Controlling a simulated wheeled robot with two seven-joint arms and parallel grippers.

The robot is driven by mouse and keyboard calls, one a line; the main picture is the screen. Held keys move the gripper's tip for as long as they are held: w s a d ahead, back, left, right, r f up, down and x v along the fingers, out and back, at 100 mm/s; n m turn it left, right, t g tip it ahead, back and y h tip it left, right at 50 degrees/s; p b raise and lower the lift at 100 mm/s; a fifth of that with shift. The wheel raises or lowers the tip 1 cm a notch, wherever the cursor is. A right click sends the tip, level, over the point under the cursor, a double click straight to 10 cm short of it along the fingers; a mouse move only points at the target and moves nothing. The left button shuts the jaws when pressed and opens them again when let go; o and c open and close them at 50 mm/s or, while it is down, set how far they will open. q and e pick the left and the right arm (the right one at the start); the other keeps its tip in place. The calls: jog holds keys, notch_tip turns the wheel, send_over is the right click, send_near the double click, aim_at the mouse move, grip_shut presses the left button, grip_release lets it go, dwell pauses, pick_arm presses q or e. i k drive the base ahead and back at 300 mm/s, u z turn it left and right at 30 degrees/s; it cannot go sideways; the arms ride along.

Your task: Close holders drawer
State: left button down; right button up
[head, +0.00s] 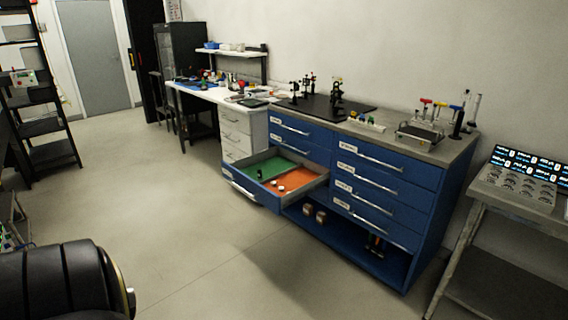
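An open drawer (249,191) sticks well out of the left column of a blue cabinet (433,190). Its front is blue with a pale label and a metal handle. Inside are a green section and an orange section, with a small dark item on the green and a few small white round items on the orange. The other drawers of the cabinet look shut. Neither of my grippers shows; whether they are open or shut is hidden.
A black padded shape (62,280) fills the lower left. A white desk (215,95) stands left of the cabinet, and a table with a display (531,165) stands at right. A dark shelf rack (38,120) is at far left. The floor before the drawer is clear.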

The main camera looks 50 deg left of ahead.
aim_at(301, 176)
jog(key=u, duration=2.15)
jog(key=i, duration=3.5)
jog(key=z, duration=0.9)
